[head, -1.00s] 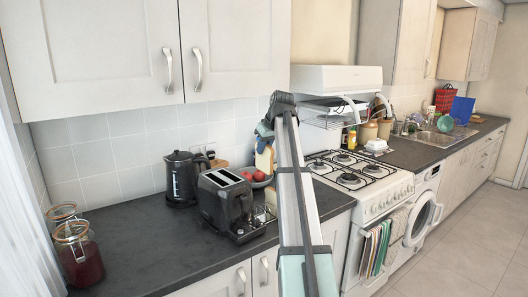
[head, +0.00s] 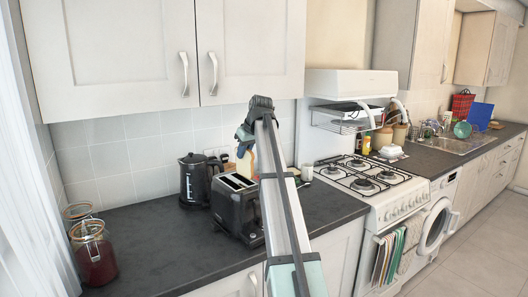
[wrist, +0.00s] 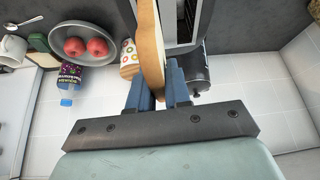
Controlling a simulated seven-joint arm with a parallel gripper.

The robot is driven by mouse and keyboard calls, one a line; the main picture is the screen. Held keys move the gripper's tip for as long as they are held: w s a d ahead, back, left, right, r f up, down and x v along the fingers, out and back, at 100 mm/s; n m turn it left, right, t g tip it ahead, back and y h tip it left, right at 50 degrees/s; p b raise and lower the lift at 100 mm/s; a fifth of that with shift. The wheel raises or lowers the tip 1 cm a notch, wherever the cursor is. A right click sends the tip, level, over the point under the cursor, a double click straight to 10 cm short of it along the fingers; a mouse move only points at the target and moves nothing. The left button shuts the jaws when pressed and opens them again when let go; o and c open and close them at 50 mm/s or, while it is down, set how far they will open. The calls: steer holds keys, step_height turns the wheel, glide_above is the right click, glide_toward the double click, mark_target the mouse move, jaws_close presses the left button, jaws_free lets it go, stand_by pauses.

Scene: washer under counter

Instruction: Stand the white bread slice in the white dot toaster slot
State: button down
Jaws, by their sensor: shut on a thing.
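My gripper (wrist: 160,82) is shut on the white bread slice (wrist: 150,45), which stands edge-on between its blue fingers in the wrist view. In the head view my gripper (head: 245,138) is above the right rear of the toaster, and the slice (head: 247,163) shows partly behind my arm. The black and grey toaster (head: 234,208) stands on the counter with its long slots facing up. It also shows at the top of the wrist view (wrist: 190,25), just right of the slice. I cannot make out a white dot. The slice is outside the slots.
A black kettle (head: 195,180) stands behind and left of the toaster. In the wrist view a bowl of red apples (wrist: 84,42), a bottle (wrist: 68,82) and a dotted cup (wrist: 129,58) lie left of the slice. Glass jars (head: 93,252) stand at the counter's left; counter between is clear.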

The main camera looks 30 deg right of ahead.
steer(key=w, duration=0.2)
steer(key=shift+w+r, duration=0.25)
steer(key=shift+w, duration=0.1)
steer(key=shift+w+d+f, duration=0.1)
steer(key=shift+d+f, duration=0.05)
steer(key=shift+f, duration=4.05)
steer(key=c, duration=1)
jaws_free()
steer(key=shift+r, duration=0.1)
step_height(320, 180, up, 7)
glide_above(242, 168)
steer(key=w+d, duration=0.1)
steer(key=w, duration=0.1)
steer(key=shift+w, duration=0.15)
